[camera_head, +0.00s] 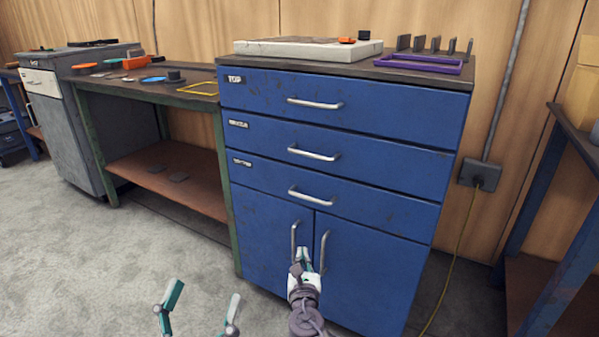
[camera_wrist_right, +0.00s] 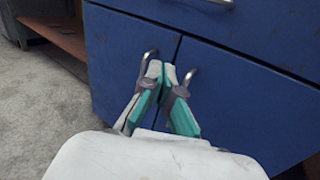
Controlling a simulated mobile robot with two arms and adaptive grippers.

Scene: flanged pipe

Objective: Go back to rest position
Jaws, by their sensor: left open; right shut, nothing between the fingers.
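My left gripper (camera_head: 200,308) is low in the head view, over the grey floor, with its two fingers spread wide and nothing between them. My right gripper (camera_head: 303,257) is in front of the lower doors of the blue cabinet (camera_head: 390,215). It also shows in the right wrist view (camera_wrist_right: 160,75), its fingers closed together and empty. Its tips appear close to the two vertical door handles (camera_head: 322,250); whether they touch, I cannot tell. The cabinet doors and the three drawers above them are shut.
A white slab (camera_head: 300,49) with an orange item and a purple tray (camera_head: 425,64) lie on the cabinet top. A green-framed workbench (camera_head: 92,140) with several small parts stands left. A blue-framed table (camera_head: 570,240) stands right. Grey floor (camera_head: 90,265) is open at front left.

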